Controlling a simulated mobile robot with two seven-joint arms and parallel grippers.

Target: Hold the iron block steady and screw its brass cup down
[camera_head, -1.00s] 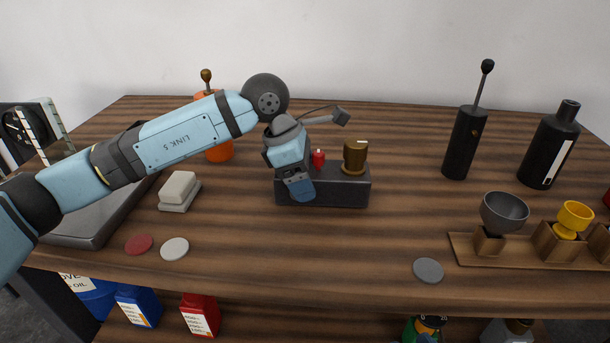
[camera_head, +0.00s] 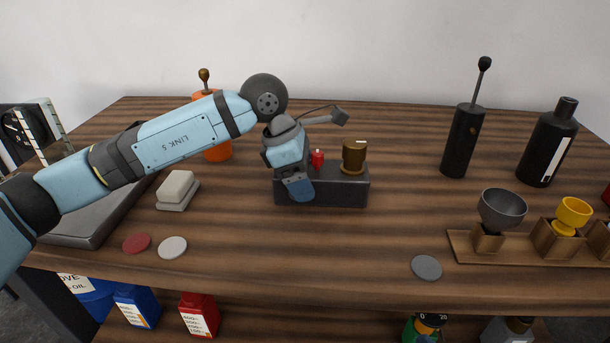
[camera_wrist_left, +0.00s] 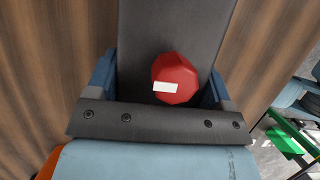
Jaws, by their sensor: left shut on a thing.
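The dark iron block (camera_head: 335,192) lies on the wooden table in the middle of the head view. It also fills the top of the left wrist view (camera_wrist_left: 170,30). The brass cup (camera_head: 354,157) stands upright on the block's right part; I cannot tell how far it is screwed down. A red knob (camera_head: 317,158) sits on the block's left part and shows in the wrist view with a white mark (camera_wrist_left: 175,78). My right gripper is in neither view.
Behind my left arm stands an orange can (camera_head: 218,150). A whitish block (camera_head: 177,190) and two discs lie at left. A wooden rack (camera_head: 465,248) with cups, a black pump (camera_head: 462,140) and a black bottle (camera_head: 548,143) stand at right.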

